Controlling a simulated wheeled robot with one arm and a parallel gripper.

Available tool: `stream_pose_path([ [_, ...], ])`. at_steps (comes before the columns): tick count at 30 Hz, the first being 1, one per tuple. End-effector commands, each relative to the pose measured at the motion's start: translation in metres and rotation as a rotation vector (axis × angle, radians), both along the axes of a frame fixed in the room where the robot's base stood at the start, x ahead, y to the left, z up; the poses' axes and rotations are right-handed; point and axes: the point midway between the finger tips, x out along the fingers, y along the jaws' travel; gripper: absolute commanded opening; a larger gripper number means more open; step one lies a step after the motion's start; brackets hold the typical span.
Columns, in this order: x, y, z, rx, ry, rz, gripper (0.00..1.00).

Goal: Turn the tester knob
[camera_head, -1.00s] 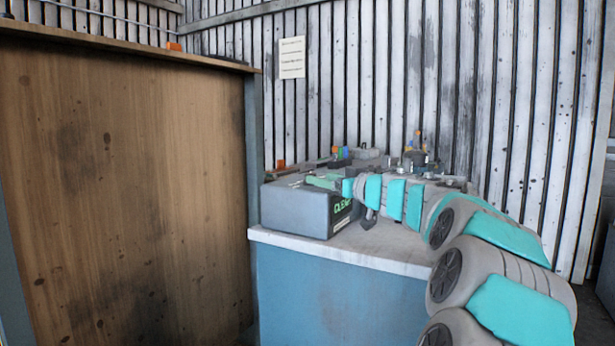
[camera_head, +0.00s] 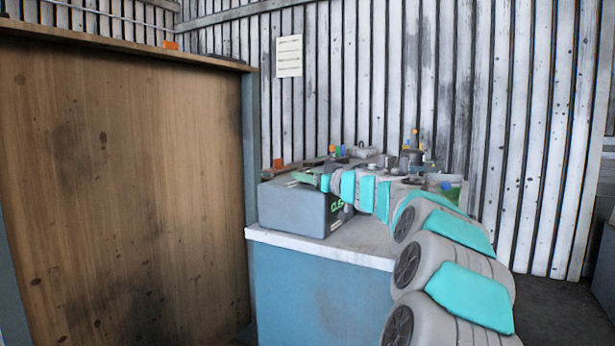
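A grey box-shaped unit (camera_head: 297,208) with green lettering on its right face sits at the front left of the blue bench. It looks like the tester, but I cannot be sure. My gripper (camera_head: 304,178) is at its top, over the upper face near the middle. The fingers are small, and I cannot tell whether they are open or touch anything. I cannot make out a knob; part of the unit's top and right face is hidden behind my gripper and wrist.
The blue bench (camera_head: 300,290) has a pale top. Bottles and small parts (camera_head: 412,155) stand at its back right. A green-and-white container (camera_head: 446,186) stands at the right end. A tall wooden panel (camera_head: 120,180) closes off the left. A slatted wall with a paper notice (camera_head: 289,56) is behind.

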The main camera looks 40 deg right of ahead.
Motion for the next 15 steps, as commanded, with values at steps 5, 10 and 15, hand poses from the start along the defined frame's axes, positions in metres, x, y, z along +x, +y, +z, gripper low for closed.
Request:
stream_pose_path([
  [5, -0.0001, -0.0001, 0.0, 0.0, 0.0, 0.0, 0.29],
  [10, -0.0001, -0.0001, 0.0, 0.0, 0.0, 0.0, 0.1],
  [15, 0.0, 0.0, -0.0001, 0.0, 0.0, 0.0, 0.0],
])
